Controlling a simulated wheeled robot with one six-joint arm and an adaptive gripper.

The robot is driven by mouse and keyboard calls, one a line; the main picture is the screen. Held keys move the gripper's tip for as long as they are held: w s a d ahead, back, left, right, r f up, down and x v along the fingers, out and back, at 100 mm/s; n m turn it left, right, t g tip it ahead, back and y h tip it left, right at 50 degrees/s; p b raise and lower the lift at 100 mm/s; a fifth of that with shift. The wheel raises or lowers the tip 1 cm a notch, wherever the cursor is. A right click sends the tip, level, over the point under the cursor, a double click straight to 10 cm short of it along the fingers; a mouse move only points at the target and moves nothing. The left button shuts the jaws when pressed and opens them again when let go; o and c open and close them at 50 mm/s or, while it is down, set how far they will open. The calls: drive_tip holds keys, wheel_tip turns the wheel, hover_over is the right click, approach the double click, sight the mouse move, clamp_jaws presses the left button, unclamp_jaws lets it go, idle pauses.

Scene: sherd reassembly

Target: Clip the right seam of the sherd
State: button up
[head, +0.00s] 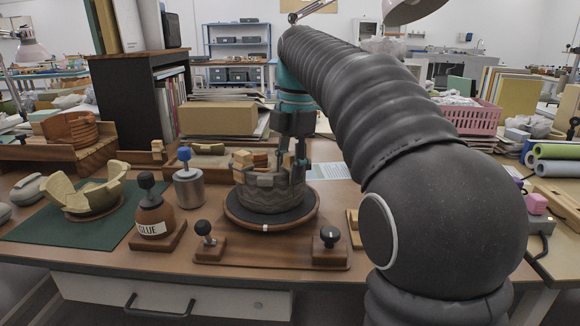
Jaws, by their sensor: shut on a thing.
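A dark grey pot (270,192) with a banded pattern stands on a round turntable (270,219). A reddish-brown sherd (260,159) shows at its rim, partly hidden. A pale wooden clip (243,160) sits on the rim left of the sherd. My gripper (293,168) points down at the right side of the pot's rim, right of the sherd. It is shut on a second pale wooden clip (284,146), mostly hidden by the fingers. I cannot tell whether this clip touches the rim.
A glue bottle (153,217) and a metal canister (188,186) stand left of the turntable. Two black knobs on a wooden base (270,253) lie in front. A broken pale bowl (88,190) rests on a green mat (60,226). A pink basket (468,117) stands behind right.

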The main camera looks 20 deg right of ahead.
idle(0.4)
drive_tip(key=o, duration=0.8)
drive_tip(key=shift+d+r, duration=0.2)
drive_tip(key=shift+r, duration=1.65)
drive_tip(key=shift+d+r, duration=0.15)
drive_tip(key=shift+r, duration=1.7)
